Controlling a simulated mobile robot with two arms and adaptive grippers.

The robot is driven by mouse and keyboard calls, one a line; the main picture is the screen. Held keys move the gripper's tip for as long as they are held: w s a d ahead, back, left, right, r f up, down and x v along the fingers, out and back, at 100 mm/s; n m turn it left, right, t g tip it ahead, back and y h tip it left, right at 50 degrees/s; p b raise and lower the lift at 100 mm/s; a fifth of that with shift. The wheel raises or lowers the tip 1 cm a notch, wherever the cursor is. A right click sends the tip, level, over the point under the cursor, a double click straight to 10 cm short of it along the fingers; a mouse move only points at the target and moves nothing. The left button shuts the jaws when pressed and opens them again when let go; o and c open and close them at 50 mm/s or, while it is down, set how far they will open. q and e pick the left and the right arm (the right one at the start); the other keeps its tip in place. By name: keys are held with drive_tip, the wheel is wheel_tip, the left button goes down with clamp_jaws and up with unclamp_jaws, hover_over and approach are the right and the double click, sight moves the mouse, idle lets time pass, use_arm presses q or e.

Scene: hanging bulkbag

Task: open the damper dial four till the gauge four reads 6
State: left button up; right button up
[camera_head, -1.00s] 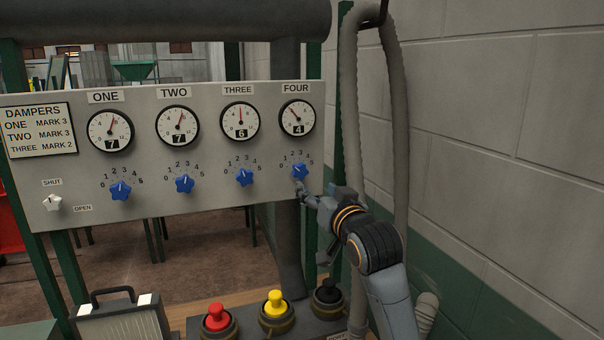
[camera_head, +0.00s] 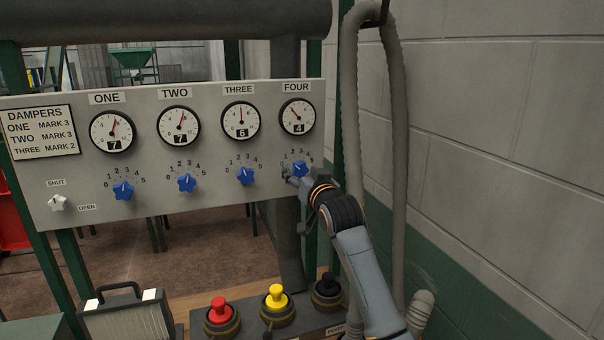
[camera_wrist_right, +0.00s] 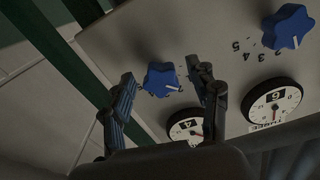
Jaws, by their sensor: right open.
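The blue star-shaped dial four (camera_head: 300,169) is on the grey panel under gauge four (camera_head: 297,117), whose window reads 4. Gauge four (camera_wrist_right: 186,126) also shows there, upside down. My left gripper is out of view.
Dial three (camera_head: 246,175) and gauge three (camera_head: 241,120), reading 6, are left of dial four. Red (camera_head: 221,314), yellow (camera_head: 277,297) and black (camera_head: 327,287) buttons stand below. A grey hose (camera_head: 399,130) hangs to the right, near the block wall.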

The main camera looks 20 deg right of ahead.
drive_tip(key=c, duration=1.2)
drive_tip(key=shift+o, duration=0.2)
drive_tip(key=shift+m, duration=0.3)
drive_tip(key=shift+a+r+m+p, duration=0.1)
drive_tip(key=shift+m+p, duration=0.65)
drive_tip(key=shift+m, duration=0.45)
drive_tip(key=shift+m+p, duration=0.65)
drive_tip(key=shift+m, duration=0.75)
drive_tip(key=o, duration=1.2)
drive_tip(key=shift+c, duration=0.2)
